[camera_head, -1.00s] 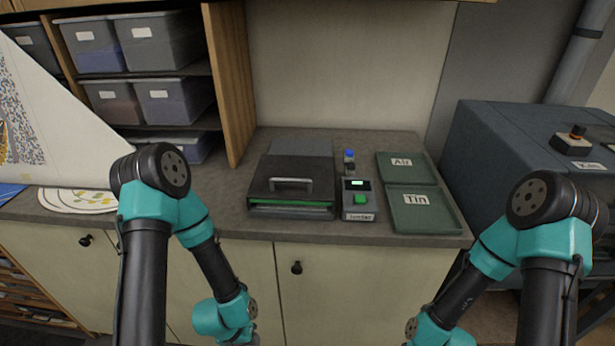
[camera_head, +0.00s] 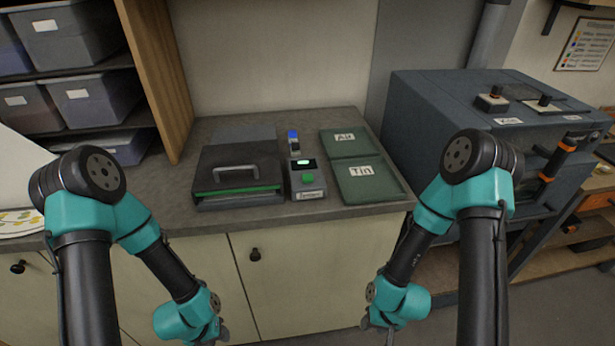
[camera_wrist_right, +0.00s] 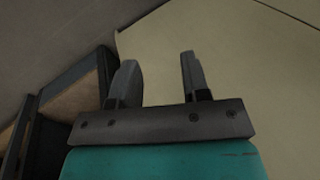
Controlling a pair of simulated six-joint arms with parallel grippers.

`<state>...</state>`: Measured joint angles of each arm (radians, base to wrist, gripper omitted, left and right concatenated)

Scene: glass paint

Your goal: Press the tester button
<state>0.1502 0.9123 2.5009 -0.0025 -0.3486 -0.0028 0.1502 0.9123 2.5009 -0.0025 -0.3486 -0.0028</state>
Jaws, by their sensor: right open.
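The tester (camera_head: 306,180) is a small grey box on the counter, with a lit display and a green button (camera_head: 308,178) on its sloped top. A small piece with a blue top (camera_head: 293,138) stands just behind it. My right gripper (camera_wrist_right: 155,75) is open and empty in the right wrist view, in front of the pale cabinet front. In the head view it hangs low, below the counter edge and apart from the tester. My left gripper (camera_head: 218,335) also hangs low in front of the cabinet; whether its jaws are open is not clear.
A dark case with a handle (camera_head: 240,175) stands left of the tester. Green trays labelled Air (camera_head: 345,140) and Tin (camera_head: 368,180) lie to its right. A blue-grey machine (camera_head: 440,110) stands further right. Shelves with bins (camera_head: 75,100) are at left.

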